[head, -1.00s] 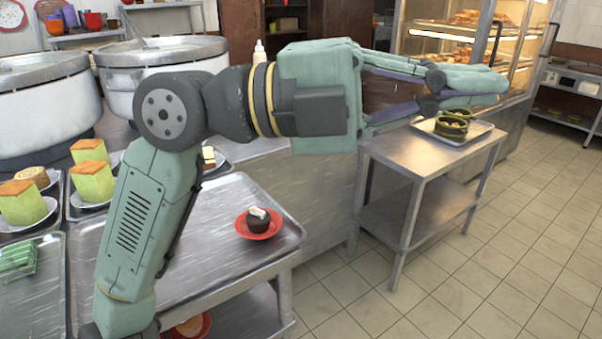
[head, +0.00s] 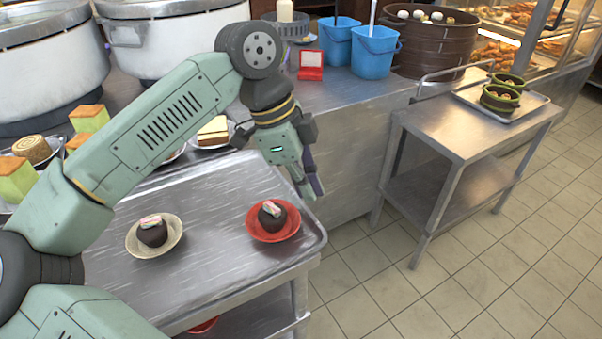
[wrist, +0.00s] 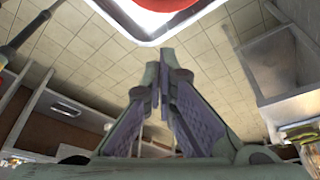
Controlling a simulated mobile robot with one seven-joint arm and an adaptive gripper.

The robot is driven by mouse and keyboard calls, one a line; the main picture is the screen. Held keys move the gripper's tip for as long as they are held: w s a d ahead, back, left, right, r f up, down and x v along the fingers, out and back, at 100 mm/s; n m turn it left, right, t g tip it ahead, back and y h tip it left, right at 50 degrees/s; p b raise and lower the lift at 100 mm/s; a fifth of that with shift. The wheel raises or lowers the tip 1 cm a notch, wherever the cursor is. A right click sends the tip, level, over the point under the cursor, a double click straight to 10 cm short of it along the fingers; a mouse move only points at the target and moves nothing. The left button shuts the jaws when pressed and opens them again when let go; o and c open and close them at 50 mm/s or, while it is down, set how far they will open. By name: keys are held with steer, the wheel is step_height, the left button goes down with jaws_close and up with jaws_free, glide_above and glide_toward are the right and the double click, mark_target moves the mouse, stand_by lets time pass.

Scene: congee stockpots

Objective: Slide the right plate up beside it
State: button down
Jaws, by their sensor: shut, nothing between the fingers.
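The right plate is a red plate (head: 262,236) with a dark cupcake (head: 271,214) on it, near the right edge of the metal cart top (head: 205,270). A beige plate (head: 170,240) with a similar cupcake (head: 152,232) lies to its left, with a gap of bare metal between them. My gripper (head: 317,190) is shut and empty, pointing down just beyond the red plate's upper right side, near the cart's edge. It looks apart from the plate. In the wrist view my closed fingers (wrist: 163,62) point towards the cart's rim, and part of the red plate (wrist: 165,4) shows at the top.
Cake plates stand at the cart's far left, with a slice of cake (head: 213,131) behind. Blue buckets (head: 375,52) and a red box (head: 311,64) stand on the counter. A side table (head: 450,135) holds a tray (head: 522,108) with green-rimmed bowls. Floor lies between cart and table.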

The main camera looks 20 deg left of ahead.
mark_target(296, 223)
steer(key=p+x, duration=0.1)
steer(key=x, duration=0.4)
steer(key=shift+d+f, duration=0.2)
steer(key=shift+f, duration=0.15)
steer(key=shift+a+f+p, duration=0.2)
steer(key=shift+a+p, duration=0.05)
steer(key=shift+p, duration=0.15)
steer(key=shift+s+a+f+p, duration=0.15)
steer(key=shift+a+p, duration=0.1)
steer(key=shift+a, duration=0.6)
steer(key=shift+s+a+p, duration=0.15)
steer(key=shift+a+p, duration=0.1)
steer(key=shift+a, duration=0.55)
